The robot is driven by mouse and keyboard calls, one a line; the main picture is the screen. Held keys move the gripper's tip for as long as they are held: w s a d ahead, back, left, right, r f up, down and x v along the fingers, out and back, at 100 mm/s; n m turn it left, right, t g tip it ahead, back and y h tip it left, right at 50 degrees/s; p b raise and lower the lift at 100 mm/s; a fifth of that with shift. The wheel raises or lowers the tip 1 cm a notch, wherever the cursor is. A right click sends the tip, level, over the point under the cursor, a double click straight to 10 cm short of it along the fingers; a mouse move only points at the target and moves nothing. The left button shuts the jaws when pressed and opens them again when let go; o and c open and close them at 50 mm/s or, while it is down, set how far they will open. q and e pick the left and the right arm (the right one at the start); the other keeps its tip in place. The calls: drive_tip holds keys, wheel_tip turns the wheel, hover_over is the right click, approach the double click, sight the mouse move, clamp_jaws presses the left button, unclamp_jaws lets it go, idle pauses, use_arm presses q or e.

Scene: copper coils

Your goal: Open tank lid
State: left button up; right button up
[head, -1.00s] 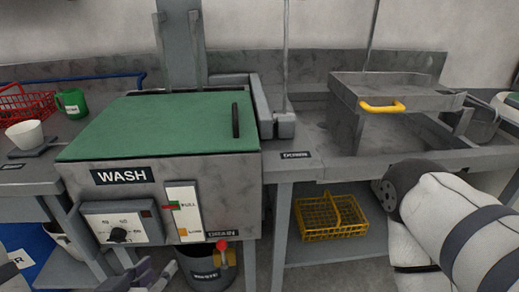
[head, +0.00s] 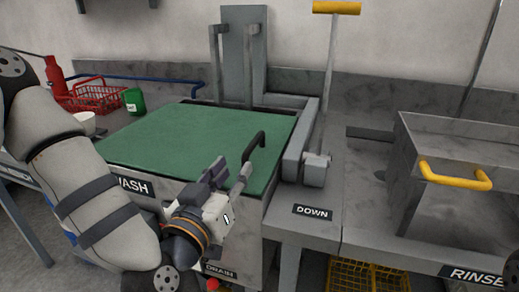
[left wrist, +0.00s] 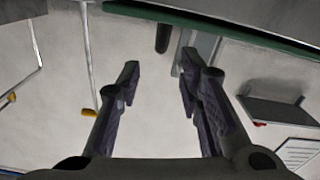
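The wash tank has a flat green lid (head: 200,140), which lies closed on top. A black bar handle (head: 256,143) stands up near the lid's right edge. My left gripper (head: 232,172) is over the front right part of the lid, close to the near end of the handle. In the left wrist view the two fingers (left wrist: 158,68) are apart with nothing between their tips. The dark handle (left wrist: 163,38) shows beyond the gap, near the green lid's edge (left wrist: 220,28). Whether a finger touches the handle cannot be told. My right gripper is not in view.
A grey lever block (head: 315,170) and a DOWN label (head: 313,212) are right of the lid. A grey box with a yellow handle (head: 455,177) stands further right. A grey post (head: 244,50) rises behind.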

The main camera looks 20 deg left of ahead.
sight(246, 154)
use_arm(q)
drive_tip(key=w, duration=0.9)
drive_tip(key=shift+w+d+f, duration=0.15)
drive_tip(key=shift+w+f, duration=0.05)
drive_tip(key=shift+w, duration=0.2)
drive_tip(key=shift+c, duration=0.3)
clamp_jaws()
